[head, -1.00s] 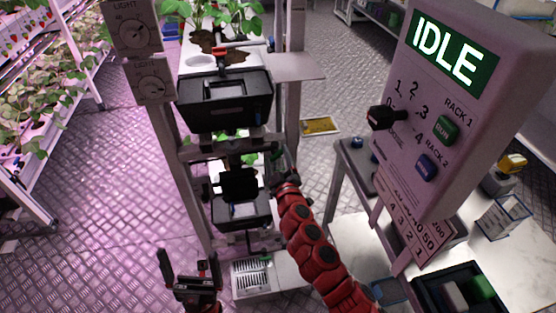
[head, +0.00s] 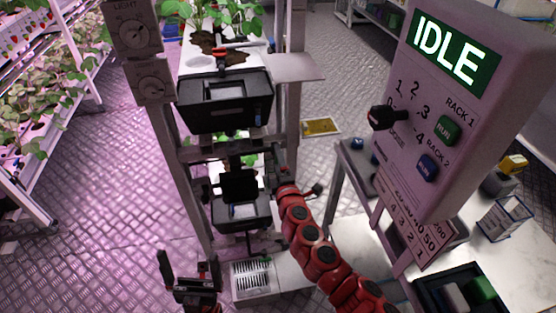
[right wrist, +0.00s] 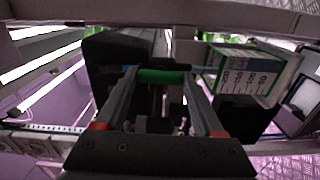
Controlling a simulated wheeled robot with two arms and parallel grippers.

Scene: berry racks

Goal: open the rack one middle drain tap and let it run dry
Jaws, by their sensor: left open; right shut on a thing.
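In the right wrist view a green tap handle (right wrist: 160,76) lies crosswise between the fingertips of my right gripper (right wrist: 159,74), which is shut on it. A dark tank stands just behind it. In the head view my right gripper (head: 275,178) is beside the rack's middle black tank (head: 232,222), at its right. The tap is hidden there by my arm and gripper. I cannot tell whether water runs. My left gripper (head: 190,270) is open and empty, low in front of the rack, left of the white floor drain grate (head: 252,280).
A control panel (head: 450,110) reading IDLE stands at the right, above a bench (head: 510,255). Plant shelves (head: 40,200) line the left. Floor between them and the rack is clear.

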